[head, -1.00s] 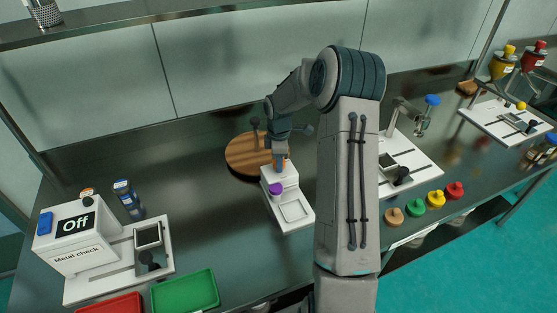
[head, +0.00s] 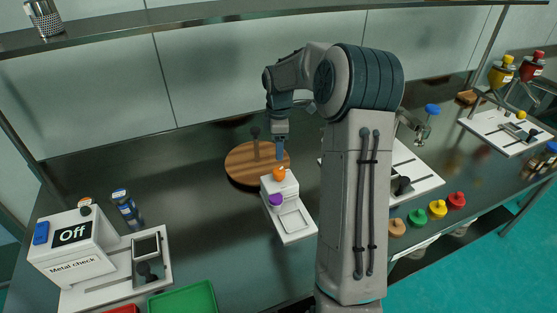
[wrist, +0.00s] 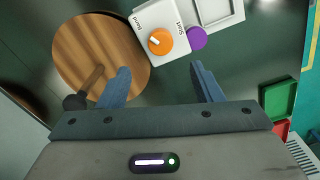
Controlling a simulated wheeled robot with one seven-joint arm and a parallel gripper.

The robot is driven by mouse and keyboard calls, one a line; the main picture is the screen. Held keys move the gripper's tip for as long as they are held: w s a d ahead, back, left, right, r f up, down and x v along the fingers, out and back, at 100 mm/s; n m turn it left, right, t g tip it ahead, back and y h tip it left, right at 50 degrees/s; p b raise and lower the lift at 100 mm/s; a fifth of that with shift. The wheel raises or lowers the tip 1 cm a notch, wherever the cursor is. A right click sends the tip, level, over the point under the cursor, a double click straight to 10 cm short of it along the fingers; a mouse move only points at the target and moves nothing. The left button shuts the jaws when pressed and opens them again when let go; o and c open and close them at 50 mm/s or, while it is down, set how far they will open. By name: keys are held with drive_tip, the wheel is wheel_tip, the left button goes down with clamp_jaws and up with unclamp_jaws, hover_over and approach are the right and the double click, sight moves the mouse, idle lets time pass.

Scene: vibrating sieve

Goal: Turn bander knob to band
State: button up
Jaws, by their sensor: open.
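The bander is a small white box (head: 286,187) on the dark table, with an orange knob (head: 279,173) on top and a purple knob (head: 275,199) in front of it. In the wrist view the orange knob (wrist: 161,41) has a white pointer mark. A small label by it appears to read "Band", and another, "Start", stands by the purple knob (wrist: 196,38). My gripper (head: 280,155) is open and empty, just above and apart from the orange knob. In the wrist view its two fingers (wrist: 164,82) are spread wide, with the knob beyond the tips.
A round wooden board (head: 245,165) with a dark-handled tool lies behind the bander. The metal check box (head: 72,240), showing "Off", and a green tray (head: 183,299) are at left. Several coloured knobbed pieces (head: 437,210) stand at right. A shelf (head: 180,17) runs above.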

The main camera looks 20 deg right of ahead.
drive_tip(key=shift+r, duration=1.65)
drive_tip(key=s+a+r+m+t+h, duration=0.1)
drive_tip(key=s+a+r+m, duration=0.25)
drive_tip(key=s, duration=0.35)
drive_tip(key=s+a+r+m, duration=0.3)
drive_tip(key=s+a, duration=0.2)
drive_tip(key=s, duration=0.2)
drive_tip(key=s+a+f+m+t, duration=0.1)
drive_tip(key=s+m, duration=0.2)
drive_tip(key=s, duration=0.5)
drive_tip(key=s+a+f+m+t+y, duration=0.1)
drive_tip(key=s+m, duration=0.3)
drive_tip(key=s, duration=0.4)
drive_tip(key=shift+a, duration=0.8)
